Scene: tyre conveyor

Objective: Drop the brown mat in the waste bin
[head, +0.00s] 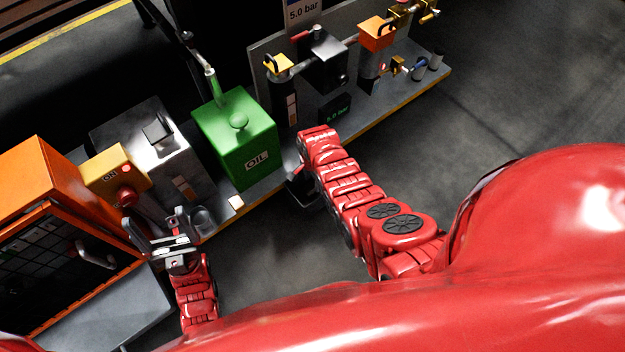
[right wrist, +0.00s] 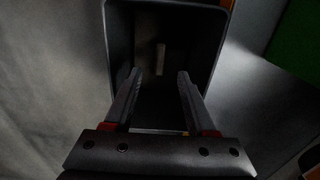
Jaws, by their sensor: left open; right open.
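A dark open-topped box, which looks like the waste bin (right wrist: 111,40), lies under my right gripper (right wrist: 160,75) in the right wrist view. That gripper is open, its two fingers apart over the bin's opening with nothing between them. A dull brownish patch (right wrist: 178,24) shows inside the bin with a small pale piece (right wrist: 160,58); I cannot tell whether the patch is the brown mat. My left gripper (head: 160,236) is open and empty at the lower left.
A green oil can (head: 236,140), a grey box (head: 155,145), a yellow box with a red button (head: 118,178) and an orange cabinet (head: 40,185) stand at the left. A valve panel (head: 340,70) stands behind. The floor (head: 510,90) at the right is clear.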

